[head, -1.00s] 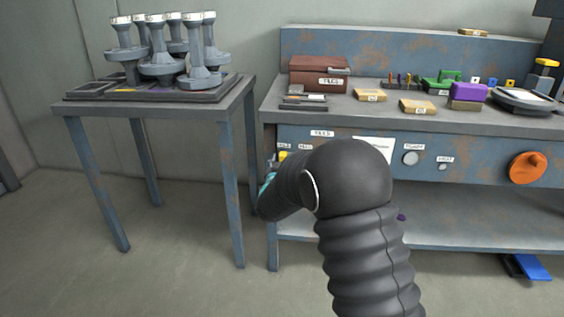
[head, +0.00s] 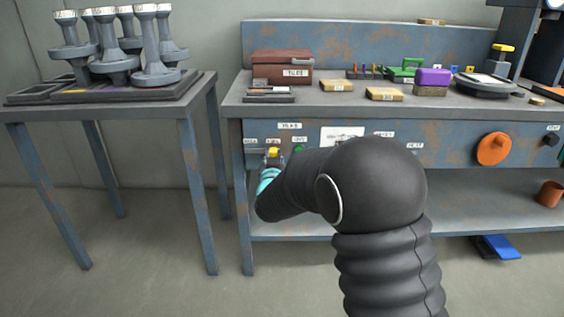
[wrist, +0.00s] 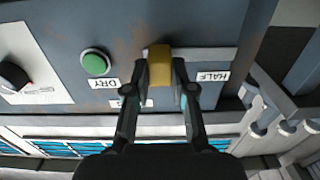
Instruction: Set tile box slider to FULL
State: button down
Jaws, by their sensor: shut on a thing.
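The tile box slider has a yellow knob (wrist: 160,66) on a pale track (wrist: 210,55) in the bench's front panel. In the wrist view the knob is at the track's left end, away from the HALF label (wrist: 212,76). My gripper (wrist: 160,80) is shut on the knob, one finger on each side. Another label, low beside the left finger, is partly hidden and unreadable. In the head view the yellow knob (head: 273,152) shows just beyond my gripper's teal part (head: 268,178), right of the leftmost small label.
A green button (wrist: 95,63) with a DRY label is close beside the knob. A black dial (wrist: 14,76) is farther left. The bench top (head: 330,104) carries a brown TILES box (head: 282,70). A side table (head: 195,95) with grey stands is on the left.

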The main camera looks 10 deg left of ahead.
jog(key=shift+d, duration=0.2)
jog(key=c, duration=1)
grip_release()
jog(key=shift+d, duration=0.1)
jog(key=shift+o, duration=0.2)
jog(key=shift+s, duration=0.1)
jog(key=shift+s, duration=0.3)
jog(key=s+d, duration=0.1)
jog(key=s, duration=1)
jog(key=shift+d, duration=0.15)
